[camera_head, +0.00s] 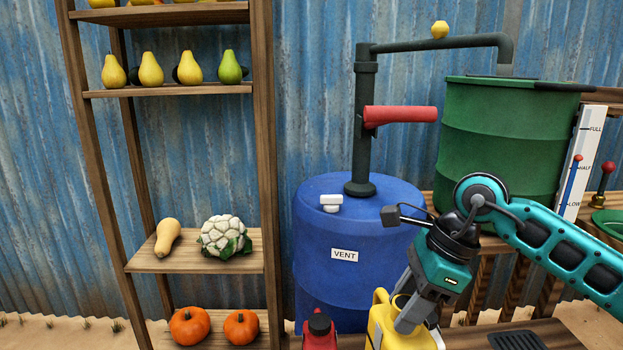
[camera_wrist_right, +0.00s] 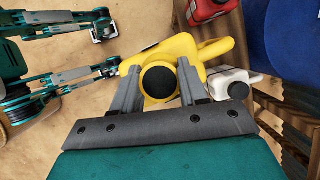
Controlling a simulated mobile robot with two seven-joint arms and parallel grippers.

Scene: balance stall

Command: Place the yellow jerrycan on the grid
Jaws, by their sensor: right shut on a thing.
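The yellow jerrycan (camera_head: 385,325) is at the bottom centre of the head view, partly cut off by the frame edge. My right gripper (camera_head: 408,318) is shut on its upper part. In the right wrist view, the fingers of the right gripper (camera_wrist_right: 161,88) stand on either side of the yellow jerrycan (camera_wrist_right: 178,55) around its black cap. A dark slotted grid (camera_head: 517,340) lies on the wooden bench at the bottom right, apart from the jerrycan and partly cut off.
A red jerrycan (camera_head: 320,332) stands left of the yellow one; a white jerrycan (camera_wrist_right: 232,82) is close beside it. A blue barrel (camera_head: 335,262) with pump is behind, and a green drum (camera_head: 490,135) at the right. A wooden shelf (camera_head: 190,264) with produce stands left.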

